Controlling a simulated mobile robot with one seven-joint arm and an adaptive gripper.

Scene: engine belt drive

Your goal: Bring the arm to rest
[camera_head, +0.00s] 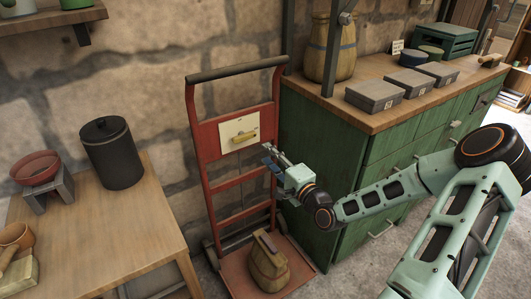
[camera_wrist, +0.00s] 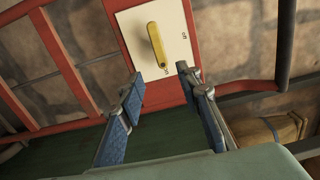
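My gripper (camera_head: 272,157) is held out in the air in front of a red hand truck (camera_head: 208,140). In the wrist view its two blue-padded fingers (camera_wrist: 158,108) stand wide apart with nothing between them. A cream plate (camera_head: 228,131) with a yellow handle (camera_head: 245,137) is on the hand truck's upper panel. The plate (camera_wrist: 178,25) and yellow handle (camera_wrist: 158,45) also show beyond the fingertips in the wrist view, apart from them. My arm reaches in from the right and is bent.
A green cabinet (camera_head: 320,145) with grey boxes (camera_head: 375,95) on top stands close right of my gripper. A tan bag (camera_head: 268,265) sits on the hand truck's base. A wooden table (camera_head: 110,225) with a black canister (camera_head: 112,153) and red bowl (camera_head: 36,167) is left.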

